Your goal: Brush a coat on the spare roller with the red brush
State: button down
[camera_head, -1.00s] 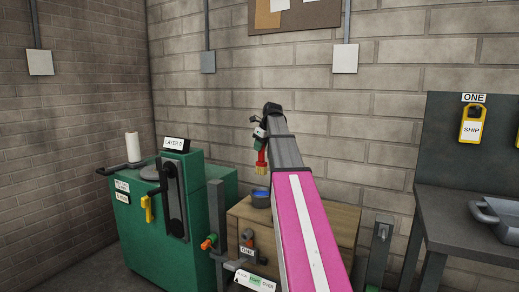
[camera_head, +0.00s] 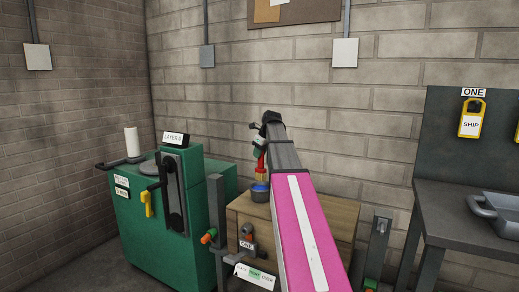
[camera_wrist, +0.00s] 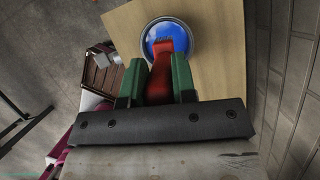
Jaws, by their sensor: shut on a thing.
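My gripper (camera_wrist: 158,78) has its green fingers shut on the red brush (camera_wrist: 163,65), which points bristles down. In the head view the brush (camera_head: 261,163) hangs upright from my gripper at the end of my arm. Its tan bristles are right at the mouth of the small pot (camera_head: 260,194), which holds something blue; I cannot tell whether they touch the blue. In the wrist view the brush head overlaps the blue inside the pot's grey rim (camera_wrist: 145,31). A white upright cylinder (camera_head: 132,142), possibly the spare roller, stands at the green machine's left side.
The pot stands on a wooden cabinet (camera_head: 340,217). The green machine (camera_head: 140,225), with a yellow handle and a "LAYER" sign, stands to the left. Pipes with coloured valves (camera_head: 208,237) stand in front. A dark bench (camera_head: 440,215) with a grey tray (camera_head: 497,212) is at right.

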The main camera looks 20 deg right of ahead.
aim_at(260, 170)
jog(key=shift+f, duration=0.6)
jog(key=shift+f, duration=3.9)
jog(key=shift+r, duration=5.45)
